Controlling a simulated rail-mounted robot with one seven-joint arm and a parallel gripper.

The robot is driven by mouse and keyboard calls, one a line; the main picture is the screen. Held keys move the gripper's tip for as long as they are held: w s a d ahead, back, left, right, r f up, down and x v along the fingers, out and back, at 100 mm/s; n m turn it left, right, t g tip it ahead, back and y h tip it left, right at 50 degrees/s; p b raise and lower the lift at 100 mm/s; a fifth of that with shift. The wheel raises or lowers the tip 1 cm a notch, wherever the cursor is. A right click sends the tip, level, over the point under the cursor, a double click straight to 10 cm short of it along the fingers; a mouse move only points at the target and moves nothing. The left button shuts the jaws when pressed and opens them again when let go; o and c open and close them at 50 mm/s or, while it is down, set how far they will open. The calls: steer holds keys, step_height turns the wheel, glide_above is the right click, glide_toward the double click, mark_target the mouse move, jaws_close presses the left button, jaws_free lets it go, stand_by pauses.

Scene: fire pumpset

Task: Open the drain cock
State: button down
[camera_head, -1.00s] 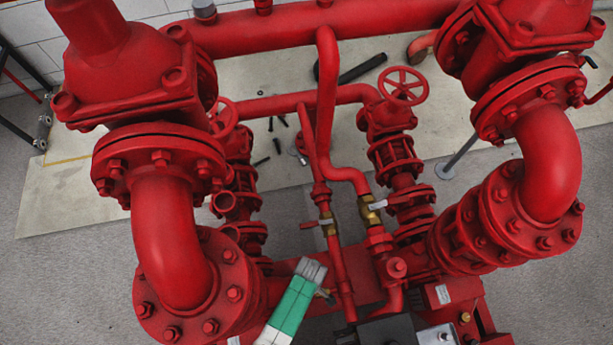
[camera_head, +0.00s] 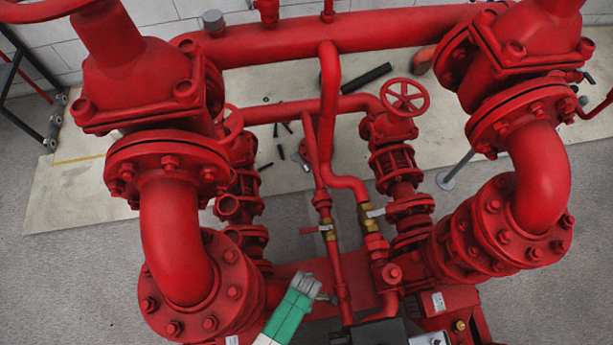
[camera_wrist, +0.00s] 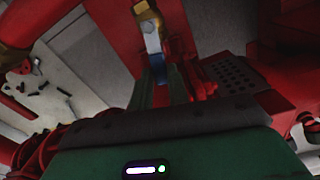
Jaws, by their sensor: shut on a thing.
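The drain cock (camera_wrist: 146,8) shows at the top of the wrist view as a brass body with a pale metal lever (camera_wrist: 153,40) ending in a blue grip (camera_wrist: 159,72). My gripper (camera_wrist: 159,80) is shut on the blue end of this lever, a finger on each side. The lever points from the brass body toward my gripper. In the head view my gripper (camera_head: 327,298) is low among the red pipes, near the bottom centre. The cock itself is too small or hidden to make out there.
Large red flanged elbows (camera_head: 175,235) (camera_head: 541,170) flank my arm. A red handwheel (camera_head: 404,97) stands behind. Loose dark parts lie on the pale floor strip.

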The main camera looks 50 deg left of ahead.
stand_by(0.4)
steer(key=c, duration=1.3)
jaws_free()
steer(key=shift+c, duration=0.2)
step_height(320, 180, up, 8)
steer(key=p, duration=0.4)
steer(key=shift+p, duration=0.3)
steer(key=shift+f, duration=0.1)
